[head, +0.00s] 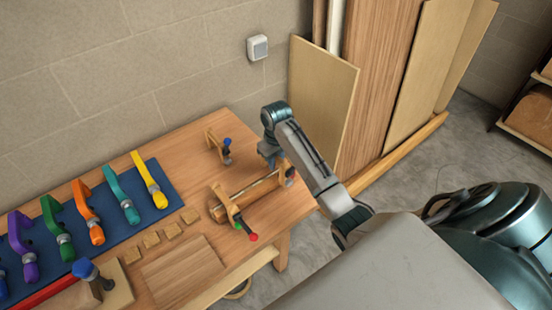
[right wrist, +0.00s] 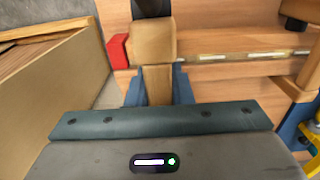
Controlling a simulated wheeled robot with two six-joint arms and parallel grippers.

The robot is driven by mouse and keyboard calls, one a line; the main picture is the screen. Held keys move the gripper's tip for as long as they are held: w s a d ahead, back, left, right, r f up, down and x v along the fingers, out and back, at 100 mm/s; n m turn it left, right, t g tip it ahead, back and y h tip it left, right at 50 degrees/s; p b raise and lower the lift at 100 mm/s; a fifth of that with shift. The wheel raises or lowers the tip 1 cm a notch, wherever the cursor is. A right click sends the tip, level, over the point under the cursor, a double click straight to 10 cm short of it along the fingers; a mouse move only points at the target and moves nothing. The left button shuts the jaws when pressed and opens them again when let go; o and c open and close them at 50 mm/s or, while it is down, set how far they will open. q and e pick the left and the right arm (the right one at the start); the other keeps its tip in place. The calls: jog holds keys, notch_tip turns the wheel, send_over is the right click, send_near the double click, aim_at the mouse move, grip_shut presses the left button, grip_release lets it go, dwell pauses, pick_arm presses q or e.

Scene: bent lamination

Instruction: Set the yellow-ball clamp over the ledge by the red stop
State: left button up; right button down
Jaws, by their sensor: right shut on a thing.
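My right gripper (head: 270,160) is over the far right end of the curved wooden form (head: 248,190) on the bench. In the right wrist view its two blue fingers (right wrist: 156,90) are shut on a wooden clamp body (right wrist: 155,44), with a dark part above it. The red stop (right wrist: 117,51) is just left of the held clamp; whether they touch is unclear. A pale ledge (right wrist: 240,56) runs off to the right. I cannot make out a yellow ball on the held clamp. The red stop is not discernible in the head view. My left gripper is not in view.
A wooden clamp with a red ball (head: 253,237) sits on the form's near end. Another clamp with a blue end (head: 227,142) stands behind. Coloured clamps lie on a blue mat (head: 165,190) at left. Boards (head: 322,110) lean beyond the bench.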

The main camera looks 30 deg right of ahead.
aim_at(276, 176)
jog(key=shift+f, duration=0.5)
dwell(0.3)
jog(key=shift+f, duration=1.65)
jog(key=shift+f, duration=0.15)
jog(key=shift+s+f, duration=0.15)
dwell(0.5)
